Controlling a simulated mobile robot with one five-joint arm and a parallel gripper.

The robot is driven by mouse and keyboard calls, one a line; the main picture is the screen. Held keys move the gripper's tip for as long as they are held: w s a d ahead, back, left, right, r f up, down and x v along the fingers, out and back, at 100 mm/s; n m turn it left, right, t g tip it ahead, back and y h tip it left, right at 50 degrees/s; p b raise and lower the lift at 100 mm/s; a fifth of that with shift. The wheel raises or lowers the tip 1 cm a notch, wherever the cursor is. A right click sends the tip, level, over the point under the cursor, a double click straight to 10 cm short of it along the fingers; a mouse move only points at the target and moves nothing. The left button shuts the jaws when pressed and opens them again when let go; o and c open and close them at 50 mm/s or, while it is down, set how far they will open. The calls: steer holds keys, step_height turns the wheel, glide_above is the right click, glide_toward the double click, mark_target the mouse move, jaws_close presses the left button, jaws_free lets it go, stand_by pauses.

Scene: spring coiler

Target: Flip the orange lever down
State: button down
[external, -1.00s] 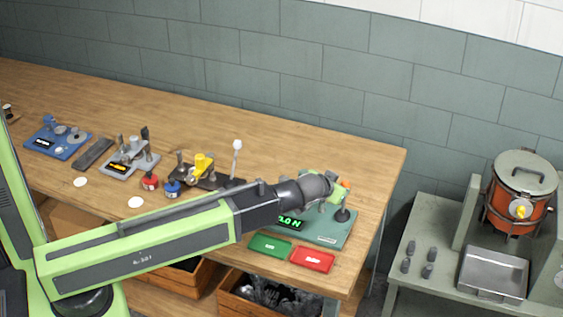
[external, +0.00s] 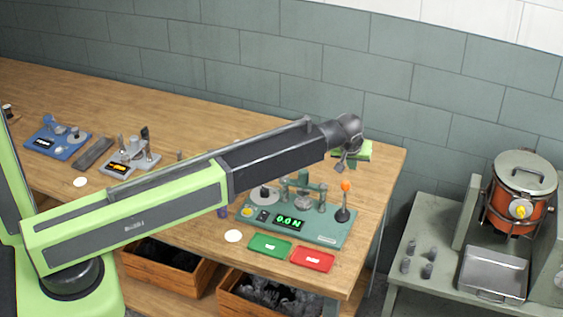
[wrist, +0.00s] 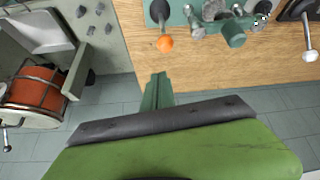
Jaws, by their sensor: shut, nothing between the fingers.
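The orange lever (external: 345,186) stands upright at the right end of a green tester (external: 325,238) whose display reads 0.0 N. Its orange ball knob (wrist: 165,43) shows near the top of the wrist view, below the tester's edge. My gripper (external: 341,167) is shut and empty, above and a little behind the knob in the external view, apart from it. Its fingertips are small and partly hidden by my wrist there. A green and dark grey part of my gripper fills the bottom of the wrist view.
A green tray (external: 270,245) and a red tray (external: 312,259) lie in front of the tester. The bench's right edge is close by, with a gap before a side table with an orange pot (external: 520,205). My arm hides part of the bench's middle.

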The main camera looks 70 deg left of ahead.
step_height(320, 180, up, 2)
steer(key=a, duration=0.2)
steer(key=b, duration=0.9)
glide_above(345, 195)
steer(key=a, duration=0.2)
steer(key=f, duration=0.6)
steer(key=w+f, duration=0.1)
steer(key=f, duration=0.2)
steer(key=shift+d, duration=0.1)
